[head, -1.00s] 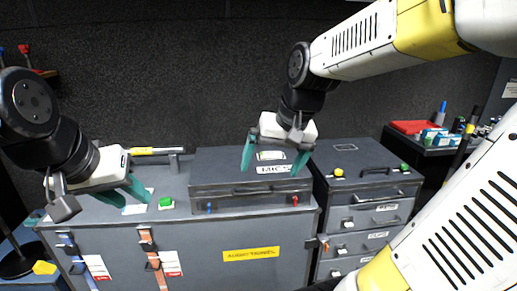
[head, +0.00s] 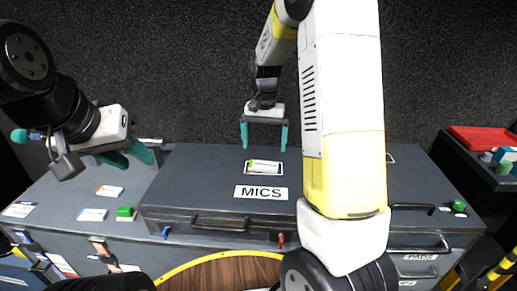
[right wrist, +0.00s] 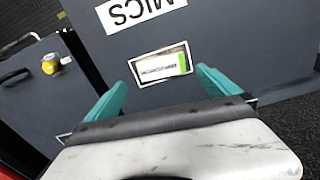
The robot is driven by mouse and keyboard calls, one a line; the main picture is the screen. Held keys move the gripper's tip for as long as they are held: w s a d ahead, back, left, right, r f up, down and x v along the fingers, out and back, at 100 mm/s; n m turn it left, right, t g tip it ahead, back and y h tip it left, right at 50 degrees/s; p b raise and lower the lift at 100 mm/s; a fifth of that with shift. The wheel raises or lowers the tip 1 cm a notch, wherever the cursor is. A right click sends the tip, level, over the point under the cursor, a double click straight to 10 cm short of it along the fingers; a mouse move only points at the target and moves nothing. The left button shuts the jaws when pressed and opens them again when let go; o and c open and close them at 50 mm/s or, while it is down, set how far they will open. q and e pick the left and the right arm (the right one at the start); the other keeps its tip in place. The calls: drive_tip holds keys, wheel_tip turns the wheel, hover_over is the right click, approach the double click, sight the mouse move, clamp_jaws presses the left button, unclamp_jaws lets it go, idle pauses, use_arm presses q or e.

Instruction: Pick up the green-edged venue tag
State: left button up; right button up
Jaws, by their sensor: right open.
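The green-edged venue tag (head: 265,167) is a small white card with a green edge. It lies flat on the lid of the dark grey case, just above the white MICS label (head: 261,192). In the right wrist view the tag (right wrist: 161,64) lies ahead, between the teal fingertips. My right gripper (head: 264,148) is open and empty, above the back of the lid, with its fingers apart and pointing down toward the tag. My left gripper (head: 137,157) has teal fingers over the left side of the grey chest; nothing shows between them.
The grey MICS case (head: 190,172) stands on a larger grey chest. A red tray (head: 482,138) sits at the far right. A yellow-rimmed round wooden surface (head: 225,272) is in front.

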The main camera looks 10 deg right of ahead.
sight(263, 165)
drive_tip(key=shift+w+d+f, duration=0.1)
drive_tip(key=shift+w+f, duration=0.1)
drive_tip(key=shift+f, duration=0.2)
wheel_tip(263, 165, down, 7)
drive_tip(key=shift+s+f, duration=0.1)
drive_tip(key=shift+s, duration=0.05)
drive_tip(key=c, duration=1.1)
